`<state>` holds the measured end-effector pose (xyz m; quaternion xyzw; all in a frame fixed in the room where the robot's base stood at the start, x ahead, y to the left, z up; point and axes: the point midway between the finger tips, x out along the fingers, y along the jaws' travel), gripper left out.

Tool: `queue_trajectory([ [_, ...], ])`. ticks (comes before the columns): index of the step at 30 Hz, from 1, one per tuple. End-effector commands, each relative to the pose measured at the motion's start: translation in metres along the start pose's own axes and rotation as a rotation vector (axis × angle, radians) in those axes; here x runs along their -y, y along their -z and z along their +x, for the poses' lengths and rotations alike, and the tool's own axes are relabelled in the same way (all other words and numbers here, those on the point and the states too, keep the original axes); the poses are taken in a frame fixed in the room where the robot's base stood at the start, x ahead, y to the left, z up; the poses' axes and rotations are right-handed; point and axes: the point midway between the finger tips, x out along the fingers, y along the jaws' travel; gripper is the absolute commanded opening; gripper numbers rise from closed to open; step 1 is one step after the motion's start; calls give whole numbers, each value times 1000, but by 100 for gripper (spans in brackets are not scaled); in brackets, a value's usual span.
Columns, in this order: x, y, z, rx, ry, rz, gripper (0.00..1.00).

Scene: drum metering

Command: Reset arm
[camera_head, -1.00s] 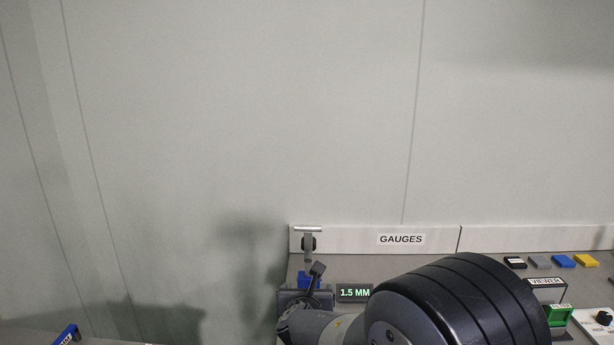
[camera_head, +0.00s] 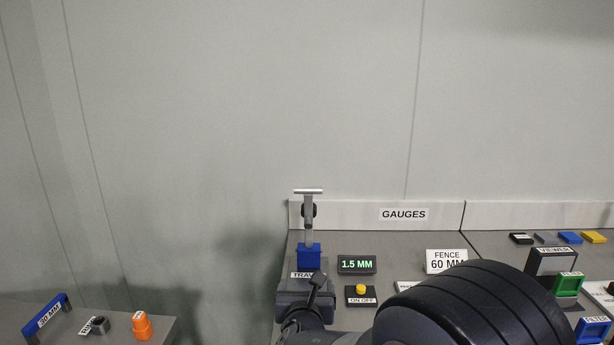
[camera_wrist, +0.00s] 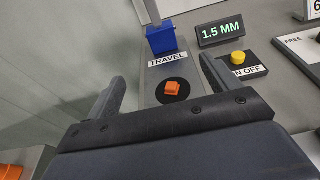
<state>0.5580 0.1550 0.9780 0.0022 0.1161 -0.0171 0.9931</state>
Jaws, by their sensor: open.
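My gripper (camera_wrist: 162,95) is open in the wrist view, its two dark fingers apart with nothing between them. Beyond the fingers a small orange block (camera_wrist: 172,88) sits on a dark round spot of the grey TRAVEL gauge base. The blue block (camera_wrist: 161,39) of the gauge stands behind the TRAVEL label. In the head view my dark arm fills the bottom centre and hides part of the bench. The gauge's blue block (camera_head: 309,256) with its upright post stands just behind the wrist there. The gripper fingers are hidden or unclear in that view.
A display (camera_head: 357,264) reads 1.5 MM, with a yellow ON OFF button (camera_head: 361,289) before it. A FENCE 60 MM sign (camera_head: 446,261), viewer (camera_head: 551,262) and green holder (camera_head: 568,284) stand to the right. An orange piece (camera_head: 142,325) and blue 30 MM bracket (camera_head: 46,315) are at left.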

Motion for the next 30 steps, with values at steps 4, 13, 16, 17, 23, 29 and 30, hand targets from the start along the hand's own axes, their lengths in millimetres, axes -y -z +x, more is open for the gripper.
queue_trajectory([
  [4,0,15,1,36,-1,-1,84],
  [13,0,31,2,110,-1,0,84],
  [16,0,36,3,132,-2,-1,84],
  [17,0,37,3,138,-1,-1,84],
  [23,0,42,4,168,-1,0,84],
  [29,0,42,3,180,-1,-1,84],
  [30,0,42,3,180,-1,-1,84],
])
